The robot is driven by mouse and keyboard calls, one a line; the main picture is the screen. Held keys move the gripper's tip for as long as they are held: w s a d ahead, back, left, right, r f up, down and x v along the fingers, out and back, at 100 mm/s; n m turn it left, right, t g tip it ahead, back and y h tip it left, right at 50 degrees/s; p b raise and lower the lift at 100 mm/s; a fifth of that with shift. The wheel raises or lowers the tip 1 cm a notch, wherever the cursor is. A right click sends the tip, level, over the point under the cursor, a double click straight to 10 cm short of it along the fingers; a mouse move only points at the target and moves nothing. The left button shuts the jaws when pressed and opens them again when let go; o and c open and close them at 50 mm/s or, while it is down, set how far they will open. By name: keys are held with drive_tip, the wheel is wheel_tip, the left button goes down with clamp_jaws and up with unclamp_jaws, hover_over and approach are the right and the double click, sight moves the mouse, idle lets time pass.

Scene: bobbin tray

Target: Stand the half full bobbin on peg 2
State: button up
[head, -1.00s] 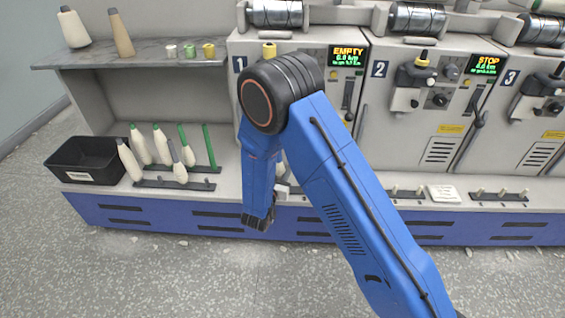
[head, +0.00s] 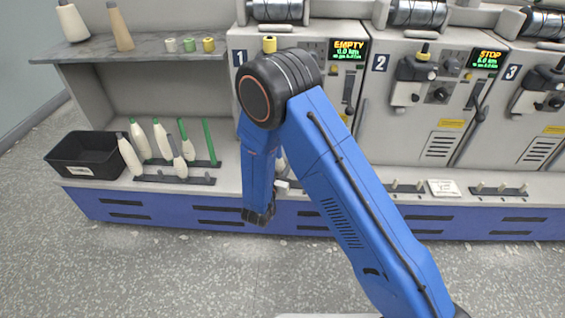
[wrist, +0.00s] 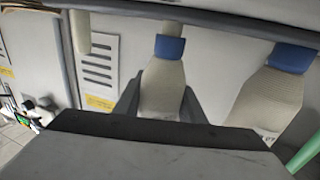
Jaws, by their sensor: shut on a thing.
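In the wrist view my gripper (wrist: 161,103) is shut on a cream bobbin with a blue tube top (wrist: 165,85), one dark finger on each side. Its lower end is hidden by the dark gripper body. A second cream bobbin with a blue top (wrist: 268,100) stands to its right, apart from the fingers. A peg rail with short pegs (head: 405,188) lies on the ledge below unit 2. I cannot tell which peg is peg 2.
Several bobbins with green or grey tubes (head: 160,142) stand on rails at the left, beside a black bin (head: 85,157). Cones (head: 72,22) stand on a grey shelf (head: 130,52). Another peg rail (head: 500,190) lies below unit 3.

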drive_tip(key=shift+f, duration=0.55)
idle(0.7)
drive_tip(key=o, duration=0.8)
drive_tip(key=v, duration=1.1)
idle(0.4)
drive_tip(key=shift+s+a, duration=0.1)
idle(0.4)
